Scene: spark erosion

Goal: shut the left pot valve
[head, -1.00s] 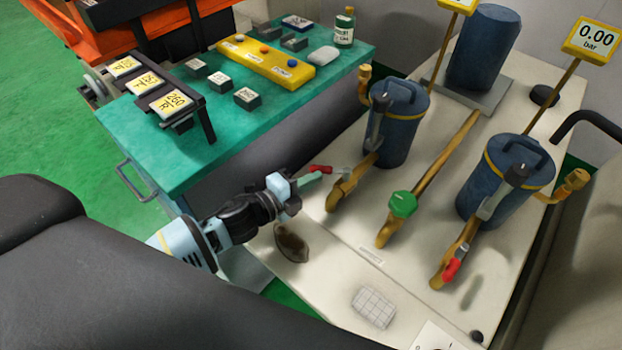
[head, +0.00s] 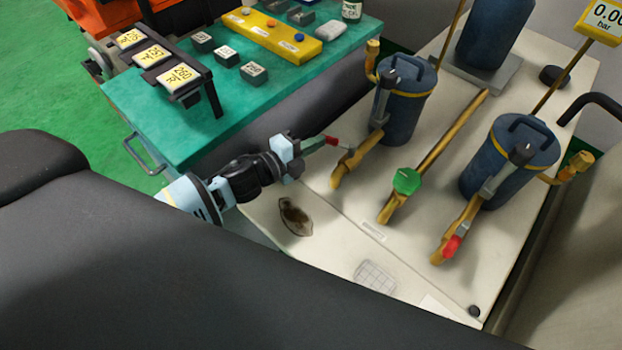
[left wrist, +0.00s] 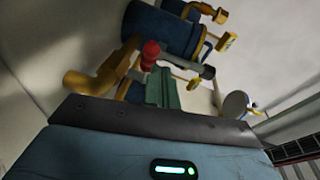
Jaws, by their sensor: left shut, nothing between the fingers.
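The left pot (head: 405,103) is a blue cylinder with a brass pipe (head: 350,168) at its front left. Its valve lever has a red grip (head: 331,140) that points left, across the pipe. My left gripper (head: 318,144) is shut and empty, with its green fingers right beside the red grip. I cannot tell if they touch. In the left wrist view, the red grip (left wrist: 150,52) stands just beyond the green fingers (left wrist: 163,88), with the pot (left wrist: 160,28) and brass pipe (left wrist: 95,78) behind. My right gripper is out of view.
A green valve knob (head: 406,181) sits on the middle pipe. The right pot (head: 507,165) has its own red-gripped valve (head: 452,246). A teal bench (head: 165,130) stands at the left. A dark stain (head: 295,217) marks the bare front of the pale table (head: 330,235).

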